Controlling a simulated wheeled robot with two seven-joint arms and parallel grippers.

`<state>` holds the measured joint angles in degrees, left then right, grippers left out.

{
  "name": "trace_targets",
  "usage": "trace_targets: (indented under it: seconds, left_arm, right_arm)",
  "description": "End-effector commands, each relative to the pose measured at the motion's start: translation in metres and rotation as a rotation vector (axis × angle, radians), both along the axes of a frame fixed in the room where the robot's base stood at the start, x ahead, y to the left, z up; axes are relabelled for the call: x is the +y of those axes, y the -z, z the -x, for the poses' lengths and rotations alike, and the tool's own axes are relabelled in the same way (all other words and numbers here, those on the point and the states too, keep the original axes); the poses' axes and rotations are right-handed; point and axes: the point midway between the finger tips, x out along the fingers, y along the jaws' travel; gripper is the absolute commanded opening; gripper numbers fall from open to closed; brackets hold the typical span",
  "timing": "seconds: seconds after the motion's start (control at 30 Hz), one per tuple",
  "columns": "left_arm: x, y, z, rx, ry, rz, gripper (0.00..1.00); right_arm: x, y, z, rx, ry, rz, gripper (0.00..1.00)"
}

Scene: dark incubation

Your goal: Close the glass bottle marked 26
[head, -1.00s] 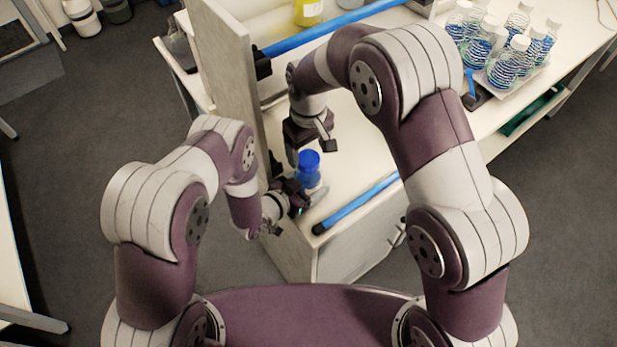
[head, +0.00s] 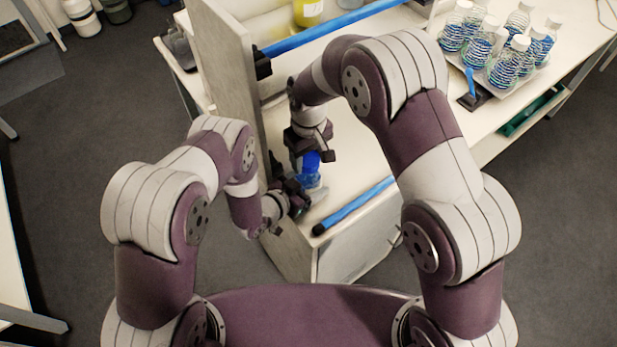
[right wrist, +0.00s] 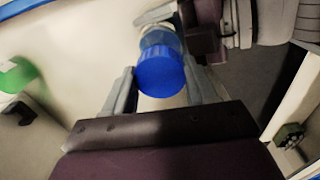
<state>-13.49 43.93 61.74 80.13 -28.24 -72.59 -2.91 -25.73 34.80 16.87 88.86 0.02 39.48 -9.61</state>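A small bottle (head: 310,180) with a blue cap (head: 310,162) stands upright on the white bench. No number can be read on it. My left gripper (head: 308,194) is shut around the bottle's body from the left and front, with a grey finger on its near side. My right gripper (head: 311,157) points down over the cap. In the right wrist view the blue cap (right wrist: 161,72) lies between my right fingers (right wrist: 160,88), with a narrow gap seeming to show at each side. The bottle's body is mostly hidden below the cap.
A vertical panel (head: 228,75) stands close at the left. A blue bar (head: 355,205) runs along the bench's near edge, another (head: 330,30) farther back. Several white-capped bottles (head: 503,68) stand on a tray at the back right. A yellow-labelled bottle (head: 307,12) is behind.

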Motion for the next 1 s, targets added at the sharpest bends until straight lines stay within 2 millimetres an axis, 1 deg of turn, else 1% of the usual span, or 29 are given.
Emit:
trace_targets:
  seconds: [0.03, 0.07, 0.1, 0.33, 0.4, 0.47, 0.7, 0.8, 0.9, 1.0]
  left_arm:
    - [0.0, 0.0, 0.0, -0.001, 0.0, 0.001, 0.0]
    - [0.0, 0.0, 0.0, -0.001, 0.0, 0.001, 0.0]
    - [0.0, 0.0, 0.0, -0.001, 0.0, 0.001, 0.0]
    - [0.0, 0.0, 0.0, -0.001, 0.0, 0.001, 0.0]
    - [0.0, 0.0, 0.0, -0.001, 0.0, 0.001, 0.0]
    - [0.0, 0.0, 0.0, -0.001, 0.0, 0.001, 0.0]
    - [0.0, 0.0, 0.0, -0.001, 0.0, 0.001, 0.0]
    - [0.0, 0.0, 0.0, -0.001, 0.0, 0.001, 0.0]
    - [0.0, 0.0, 0.0, -0.001, 0.0, 0.001, 0.0]
    - [0.0, 0.0, 0.0, -0.001, 0.0, 0.001, 0.0]
  right_arm:
    - [0.0, 0.0, 0.0, 0.0, 0.0, 0.0, 0.72]
    - [0.0, 0.0, 0.0, 0.0, 0.0, 0.0, 0.82]
    - [0.0, 0.0, 0.0, 0.0, 0.0, 0.0, 0.86]
    - [0.0, 0.0, 0.0, 0.0, 0.0, 0.0, 0.86]
    - [0.0, -0.003, 0.0, -0.001, 0.0, -0.001, 0.86]
    - [0.0, -0.009, 0.0, -0.001, 0.0, -0.001, 0.86]
    - [0.0, -0.052, -0.001, -0.004, 0.0, -0.001, 0.86]
    - [0.0, -0.065, -0.001, -0.002, 0.0, -0.001, 0.86]
    - [0.0, -0.073, -0.001, -0.001, 0.0, -0.001, 0.86]
    - [0.0, -0.075, -0.001, 0.0, 0.0, 0.0, 0.86]
